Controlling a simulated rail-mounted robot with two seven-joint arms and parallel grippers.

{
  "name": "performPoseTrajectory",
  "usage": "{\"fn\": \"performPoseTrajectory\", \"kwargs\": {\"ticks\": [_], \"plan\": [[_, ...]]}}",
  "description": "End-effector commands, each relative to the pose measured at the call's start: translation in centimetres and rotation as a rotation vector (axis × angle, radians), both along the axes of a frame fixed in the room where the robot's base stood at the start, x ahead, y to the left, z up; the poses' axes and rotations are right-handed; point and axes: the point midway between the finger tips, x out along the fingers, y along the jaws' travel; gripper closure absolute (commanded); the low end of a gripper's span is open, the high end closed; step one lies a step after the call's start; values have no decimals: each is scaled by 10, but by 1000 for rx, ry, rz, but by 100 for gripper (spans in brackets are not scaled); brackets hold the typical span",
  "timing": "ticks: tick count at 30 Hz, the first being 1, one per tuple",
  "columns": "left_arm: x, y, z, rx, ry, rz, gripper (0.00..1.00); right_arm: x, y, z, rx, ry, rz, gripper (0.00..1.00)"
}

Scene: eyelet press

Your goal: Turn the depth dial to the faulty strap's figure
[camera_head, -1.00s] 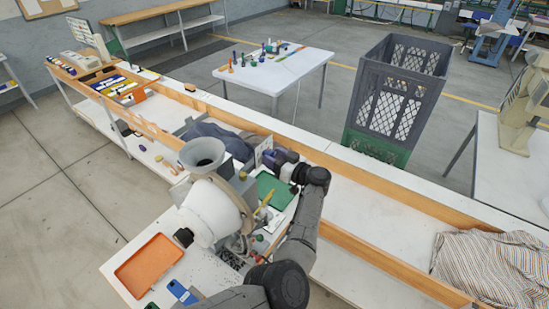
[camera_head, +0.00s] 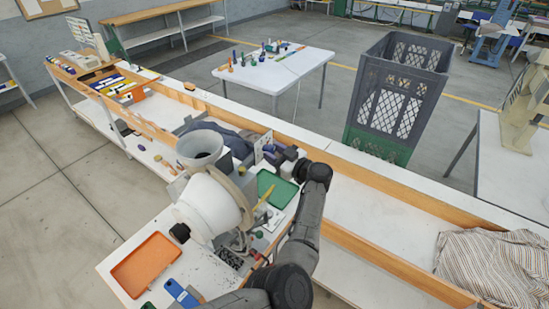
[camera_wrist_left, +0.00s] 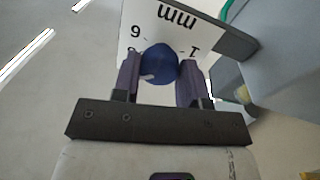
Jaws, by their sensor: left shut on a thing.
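In the left wrist view a round blue dial (camera_wrist_left: 161,64) sits on a white plate (camera_wrist_left: 143,22). The plate carries "mm" and a few figures, seen upside down, and part of its scale is hidden. A small white mark shows at the dial's lower left. My left gripper (camera_wrist_left: 160,80) is shut on the dial, one purple finger on each side. In the head view the left gripper (camera_head: 276,156) is small at the white plate (camera_head: 263,147), and the dial is not discernible there. I cannot make out the faulty strap. My right gripper is not in view.
A green tray (camera_head: 292,187) lies beside my left arm, and an orange tray (camera_head: 143,286) lies at the front left. A tall grey crate (camera_head: 430,105) stands behind the bench. Striped cloth (camera_head: 490,265) lies at the right. The white bench top between is clear.

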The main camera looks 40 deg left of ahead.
Motion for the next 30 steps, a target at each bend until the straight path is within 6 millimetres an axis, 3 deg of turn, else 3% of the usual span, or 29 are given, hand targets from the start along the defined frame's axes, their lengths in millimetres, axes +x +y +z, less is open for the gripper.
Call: {"fn": "performPoseTrajectory", "kwargs": {"ticks": [1,30], "plan": [[0,0,-5,4,-45,-1,84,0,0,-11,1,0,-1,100],[2,0,-6,61,-951,-1,84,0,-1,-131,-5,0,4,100]]}}
